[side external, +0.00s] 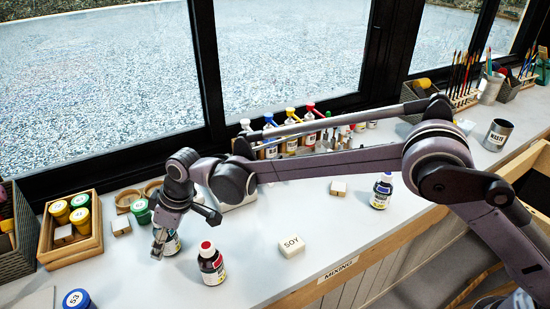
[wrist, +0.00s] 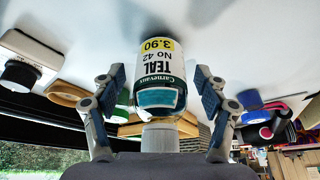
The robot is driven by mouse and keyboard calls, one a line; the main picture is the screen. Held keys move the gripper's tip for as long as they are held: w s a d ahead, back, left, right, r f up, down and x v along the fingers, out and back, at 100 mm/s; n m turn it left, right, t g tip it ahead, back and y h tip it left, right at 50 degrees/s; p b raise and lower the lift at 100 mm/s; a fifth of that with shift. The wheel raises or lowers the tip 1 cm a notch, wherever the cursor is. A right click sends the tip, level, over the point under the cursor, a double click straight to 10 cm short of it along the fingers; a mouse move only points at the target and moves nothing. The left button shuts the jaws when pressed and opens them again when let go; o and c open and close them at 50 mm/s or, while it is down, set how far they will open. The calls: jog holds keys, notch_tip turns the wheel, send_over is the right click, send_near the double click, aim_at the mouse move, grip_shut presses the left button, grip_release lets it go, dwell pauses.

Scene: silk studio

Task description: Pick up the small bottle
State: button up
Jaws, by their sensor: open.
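A small bottle (wrist: 155,65) with a white and dark green label reading "TEAL No 42" and a yellow price band fills the middle of the wrist view. In the side external view the bottle (side external: 174,244) stands on the counter, partly hidden by my gripper (side external: 159,243). In the wrist view my gripper (wrist: 161,95) is open, with one finger on each side of the bottle. Gaps show between the fingers and the bottle there. Two other small bottles stand apart: a red-capped one (side external: 211,264) just right of my gripper, and a blue-capped one (side external: 381,190) farther right.
A wooden box (side external: 97,239) with yellow and green jars stands at the left. A blue-lidded jar (side external: 78,300) is at the front left. A paint rack stands behind my arm. The counter's middle is mostly clear.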

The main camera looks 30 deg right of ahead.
jog(key=c, duration=1.3)
jog(key=shift+r, duration=0.1)
